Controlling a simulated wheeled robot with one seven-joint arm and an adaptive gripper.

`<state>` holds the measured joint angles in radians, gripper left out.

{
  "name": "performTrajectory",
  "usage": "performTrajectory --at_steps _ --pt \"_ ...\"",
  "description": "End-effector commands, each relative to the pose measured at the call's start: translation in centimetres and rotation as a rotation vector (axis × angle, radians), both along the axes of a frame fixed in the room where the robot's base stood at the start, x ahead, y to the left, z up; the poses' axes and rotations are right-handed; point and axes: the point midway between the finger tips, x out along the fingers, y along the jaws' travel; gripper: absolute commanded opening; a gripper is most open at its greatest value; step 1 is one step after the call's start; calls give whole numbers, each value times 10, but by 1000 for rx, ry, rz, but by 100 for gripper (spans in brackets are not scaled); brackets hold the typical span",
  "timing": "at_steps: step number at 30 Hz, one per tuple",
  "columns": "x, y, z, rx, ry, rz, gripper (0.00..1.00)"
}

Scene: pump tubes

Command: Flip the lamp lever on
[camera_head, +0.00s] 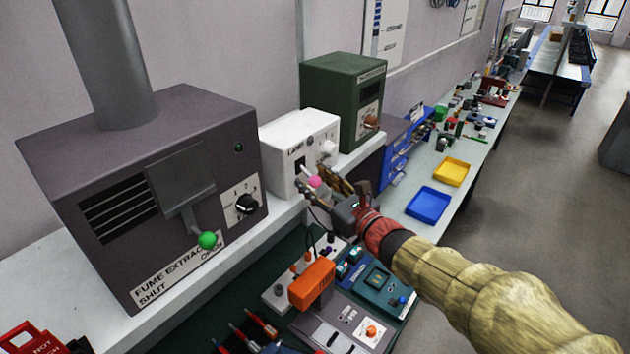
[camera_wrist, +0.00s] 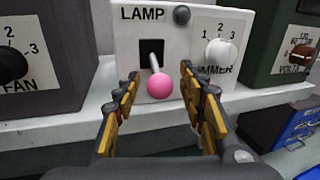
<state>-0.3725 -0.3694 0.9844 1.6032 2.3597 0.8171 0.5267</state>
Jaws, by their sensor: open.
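The lamp box (camera_head: 290,140) is a white box on the shelf, labelled LAMP, and it also shows in the wrist view (camera_wrist: 130,45). Its lever (camera_wrist: 153,62) comes out of a dark slot and ends in a pink ball knob (camera_wrist: 160,86), tilted downward toward me. The knob also shows in the head view (camera_head: 315,182). My gripper (camera_wrist: 160,82) is open, with one finger on each side of the knob and visible gaps to both. In the head view my gripper (camera_head: 332,185) is in front of the lamp box and partly hides its front.
A white dimmer dial (camera_wrist: 220,52) sits right of the lever. The dark fume extractor (camera_head: 150,190) with a green-knobbed lever (camera_head: 207,240) stands left; a green box (camera_head: 340,100) stands right. An orange device (camera_head: 312,284) lies below. Blue (camera_head: 428,204) and yellow trays (camera_head: 452,171) are on the bench.

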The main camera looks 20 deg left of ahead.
Motion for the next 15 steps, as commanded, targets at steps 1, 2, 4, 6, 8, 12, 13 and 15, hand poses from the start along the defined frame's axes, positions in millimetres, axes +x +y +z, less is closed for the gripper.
performTrajectory --at_steps 1,2,4,6,8,12,13,15 --pt "0 0 0 0 0 0 41" --pt "0 0 0 0 0 0 40" --pt "0 0 0 0 0 0 36" --pt "0 0 0 0 0 0 32" --pt "0 0 0 0 0 0 28" --pt "0 0 0 0 0 0 20" --pt "0 0 0 0 0 0 18" --pt "0 0 0 0 0 0 15"
